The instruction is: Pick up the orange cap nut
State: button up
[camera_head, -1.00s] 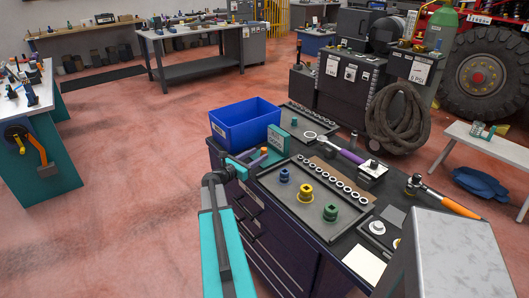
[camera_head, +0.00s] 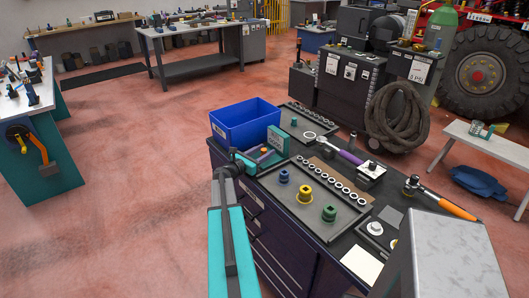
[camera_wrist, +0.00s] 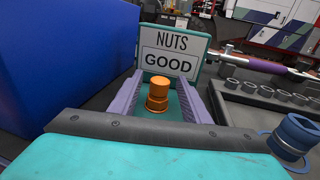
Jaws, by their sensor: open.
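The orange cap nut (camera_wrist: 158,92) stands upright in the wrist view on a teal tray with a "NUTS GOOD" sign (camera_wrist: 170,52). In the head view the nut (camera_head: 264,150) is small, at the left end of the workbench top, partly hidden by my gripper. My gripper (camera_wrist: 160,80) is open. Its two lavender fingers lie to the left and right of the nut, with a visible gap on each side. I cannot tell the exact height of the fingers against the nut.
A blue bin (camera_head: 245,122) stands close on the left; its wall (camera_wrist: 60,60) fills that side of the wrist view. A dark tray (camera_head: 300,217) with blue, yellow and green nuts lies to the right. A purple-handled ratchet (camera_head: 348,157) lies behind.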

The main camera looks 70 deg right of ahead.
aim_at(264, 149)
jog(key=shift+c, duration=0.4)
grip_shut()
jog(key=shift+r, duration=0.15)
jog(key=shift+r+b, duration=0.5)
jog(key=shift+r, duration=0.25)
jog(key=shift+r+b, duration=0.4)
jog(key=shift+r, duration=0.5)
jog(key=s+a+b, duration=0.1)
jog(key=a, duration=0.3)
jog(key=s+a+r+b, duration=0.1)
jog(key=s+a, duration=0.1)
jog(key=a, duration=0.3)
jog(key=s+a+b, duration=0.1)
jog(key=s+a, duration=0.1)
jog(key=a, duration=0.2)
jog(key=shift+s+a+r, duration=0.15)
jog(key=shift+s+a, duration=0.25)
jog(key=shift+a, duration=0.5)
jog(key=shift+r, duration=0.1)
